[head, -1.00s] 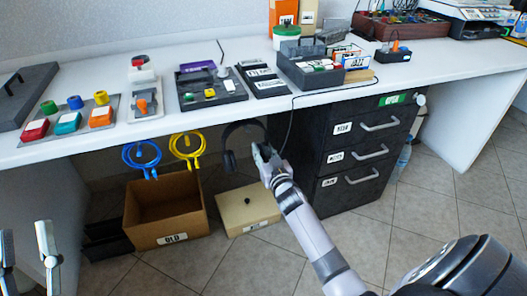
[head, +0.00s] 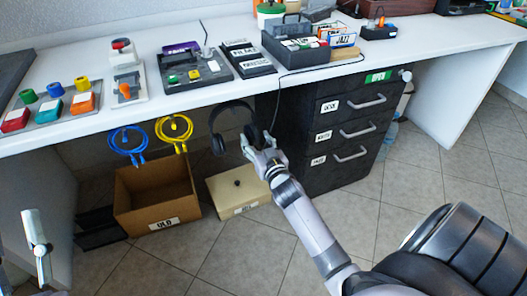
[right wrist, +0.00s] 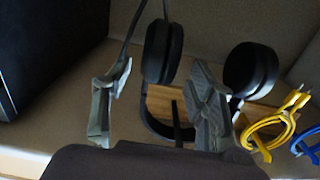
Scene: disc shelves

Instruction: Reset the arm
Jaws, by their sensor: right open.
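A blue cable (head: 127,140) and a yellow cable (head: 174,130) hang under the table (head: 150,105). Below them stand an open cardboard box (head: 153,215) and a closed beige box (head: 237,190). Switches and trays line the tabletop. Tiled floor (head: 330,230) is clear in front.

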